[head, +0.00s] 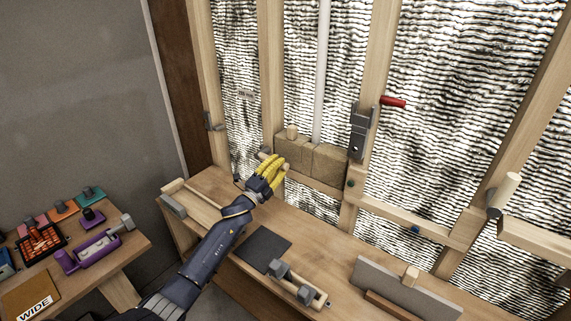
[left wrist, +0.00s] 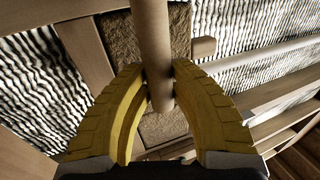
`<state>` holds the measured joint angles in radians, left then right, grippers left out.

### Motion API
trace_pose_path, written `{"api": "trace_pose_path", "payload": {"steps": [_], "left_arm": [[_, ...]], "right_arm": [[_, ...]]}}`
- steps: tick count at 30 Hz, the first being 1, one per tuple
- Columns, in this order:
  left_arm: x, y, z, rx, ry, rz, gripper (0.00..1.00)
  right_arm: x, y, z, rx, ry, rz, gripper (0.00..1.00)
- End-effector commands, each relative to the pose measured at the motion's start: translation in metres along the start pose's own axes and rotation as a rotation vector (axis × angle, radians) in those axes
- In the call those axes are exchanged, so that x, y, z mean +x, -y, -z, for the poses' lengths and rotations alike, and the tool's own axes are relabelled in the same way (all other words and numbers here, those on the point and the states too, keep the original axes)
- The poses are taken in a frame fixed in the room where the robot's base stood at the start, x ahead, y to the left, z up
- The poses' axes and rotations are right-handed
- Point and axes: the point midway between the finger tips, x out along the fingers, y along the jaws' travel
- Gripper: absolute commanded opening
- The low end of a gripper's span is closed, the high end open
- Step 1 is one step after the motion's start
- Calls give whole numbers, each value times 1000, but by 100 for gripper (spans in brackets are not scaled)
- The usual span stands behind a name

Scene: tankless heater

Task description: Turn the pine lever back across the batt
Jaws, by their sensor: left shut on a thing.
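My left gripper (head: 274,167) reaches up from the bench to the wall bay. Its yellow fingers are closed around a round pine lever. In the left wrist view the lever (left wrist: 152,45) runs between the fingertips (left wrist: 158,88), with a finger against each side. In the head view the fingers hide most of the lever. The brown batt (head: 326,163) sits between the studs, just right of and behind the gripper. It also shows behind the lever in the left wrist view (left wrist: 163,127). My right gripper is not in view.
A white pipe (head: 322,70) runs down behind the batt. A grey bracket (head: 358,135) and a red handle (head: 393,101) are on the stud to the right. The bench below holds a dark mat (head: 263,248) and a clamp-like tool (head: 297,283). A side table stands left.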

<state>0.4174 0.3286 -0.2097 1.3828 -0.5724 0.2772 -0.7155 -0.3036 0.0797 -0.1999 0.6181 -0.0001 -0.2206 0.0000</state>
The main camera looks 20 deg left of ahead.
Motion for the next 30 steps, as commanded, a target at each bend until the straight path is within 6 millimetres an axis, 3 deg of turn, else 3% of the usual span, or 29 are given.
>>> {"api": "trace_pose_path", "payload": {"steps": [10,11,17,25,30], "left_arm": [[-2,-3,0,5,0,-5,0],[-2,-3,0,5,0,-5,24],[-1,-2,0,4,0,-3,46],[-2,-1,0,3,1,-2,46],[-16,-2,-1,4,1,-3,46]], "right_arm": [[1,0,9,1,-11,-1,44],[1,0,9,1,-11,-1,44],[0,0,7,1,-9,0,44],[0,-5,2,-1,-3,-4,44],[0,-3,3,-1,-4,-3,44]]}}
